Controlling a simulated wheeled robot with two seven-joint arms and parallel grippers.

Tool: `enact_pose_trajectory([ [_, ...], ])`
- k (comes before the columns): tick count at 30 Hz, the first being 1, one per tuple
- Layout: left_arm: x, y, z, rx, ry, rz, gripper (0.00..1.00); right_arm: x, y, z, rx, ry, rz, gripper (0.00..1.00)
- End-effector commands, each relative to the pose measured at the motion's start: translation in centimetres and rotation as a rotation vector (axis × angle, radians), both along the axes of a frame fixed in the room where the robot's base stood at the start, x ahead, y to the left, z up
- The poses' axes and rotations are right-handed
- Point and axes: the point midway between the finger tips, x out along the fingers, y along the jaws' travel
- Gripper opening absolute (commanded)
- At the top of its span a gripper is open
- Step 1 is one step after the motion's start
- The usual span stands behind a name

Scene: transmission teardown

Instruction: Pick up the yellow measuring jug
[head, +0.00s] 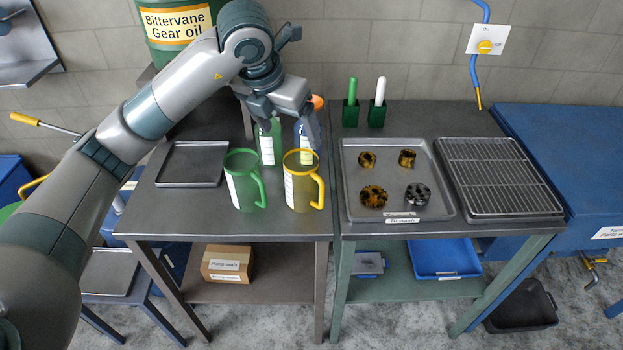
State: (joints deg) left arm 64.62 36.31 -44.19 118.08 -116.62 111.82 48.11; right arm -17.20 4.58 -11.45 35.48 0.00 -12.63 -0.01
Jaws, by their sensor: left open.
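The yellow measuring jug (304,188) stands upright on the left metal table, near its right front corner. It is see-through with a yellow rim, and its handle points right. A similar green jug (243,187) stands just left of it, handle also to the right. My left gripper (293,126) is open above and behind the jugs, pointing down, close to a green bottle (271,146) and a blue bottle (306,142) that it partly hides. I cannot tell whether it touches them. It is apart from the yellow jug. My right gripper is not in view.
An empty metal tray (192,181) lies left of the jugs. On the right table are a tray (441,196) with several gears, a wire rack (487,172), and green and white items in holders (350,117). A gear oil drum (179,56) stands behind.

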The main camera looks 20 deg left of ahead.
Motion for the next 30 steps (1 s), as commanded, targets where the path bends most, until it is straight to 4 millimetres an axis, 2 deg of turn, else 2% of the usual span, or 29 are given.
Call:
enact_pose_trajectory([
  [8,0.1,-0.1,-0.2,-0.003,0.003,-0.002,0.82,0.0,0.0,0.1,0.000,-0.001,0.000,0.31],
  [13,0.5,-0.2,-1.4,-0.004,0.006,-0.001,0.82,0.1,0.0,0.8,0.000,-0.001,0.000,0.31],
  [30,4.0,-1.1,-10.0,-0.005,0.006,-0.001,0.82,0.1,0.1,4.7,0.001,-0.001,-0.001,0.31],
])
